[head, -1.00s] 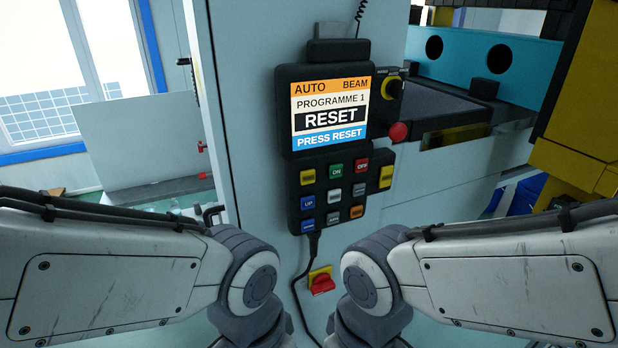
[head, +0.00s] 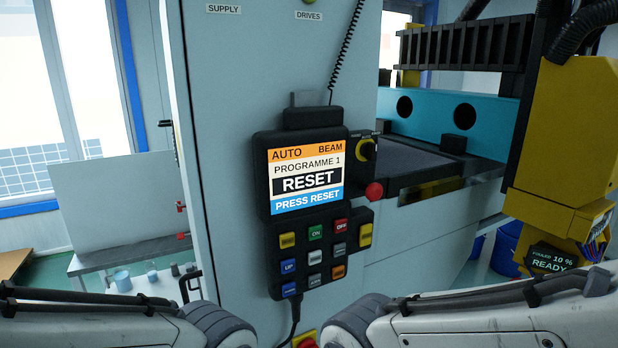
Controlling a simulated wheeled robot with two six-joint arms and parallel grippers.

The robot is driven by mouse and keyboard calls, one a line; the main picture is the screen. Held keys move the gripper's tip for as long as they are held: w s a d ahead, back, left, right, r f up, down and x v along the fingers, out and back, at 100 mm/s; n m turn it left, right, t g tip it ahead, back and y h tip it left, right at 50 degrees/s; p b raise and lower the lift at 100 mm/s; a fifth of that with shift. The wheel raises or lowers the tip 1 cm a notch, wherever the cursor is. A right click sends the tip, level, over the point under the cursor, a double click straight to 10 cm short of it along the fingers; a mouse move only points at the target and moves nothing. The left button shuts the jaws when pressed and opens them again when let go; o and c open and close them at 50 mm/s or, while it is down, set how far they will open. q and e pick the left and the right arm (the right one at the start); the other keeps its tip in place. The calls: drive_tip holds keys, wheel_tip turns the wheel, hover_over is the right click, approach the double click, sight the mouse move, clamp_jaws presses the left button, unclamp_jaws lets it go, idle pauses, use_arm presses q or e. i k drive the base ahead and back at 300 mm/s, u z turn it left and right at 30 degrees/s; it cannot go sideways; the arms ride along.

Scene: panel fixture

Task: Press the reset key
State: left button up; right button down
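A black control pendant (head: 261,216) hangs on the grey cabinet front in the head view. Its screen (head: 306,177) reads AUTO, BEAM, PROGRAMME 1, RESET and PRESS RESET. Below the screen is a keypad with coloured keys, among them a green ON key (head: 315,232), a red OFF key (head: 341,226), a blue UP key (head: 288,266) and an orange key (head: 338,271). The lettering on several keys is too small to read, so I cannot tell which is the reset key. Both my arms enter at the bottom; neither gripper is in view.
A yellow machine head (head: 566,135) stands at the right, with a READY display (head: 551,261). A coiled cord (head: 344,48) rises above the pendant.

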sight(287, 239)
drive_tip(key=z, duration=1.7)
drive_tip(key=k, duration=0.6)
drive_tip(key=u, duration=1.3)
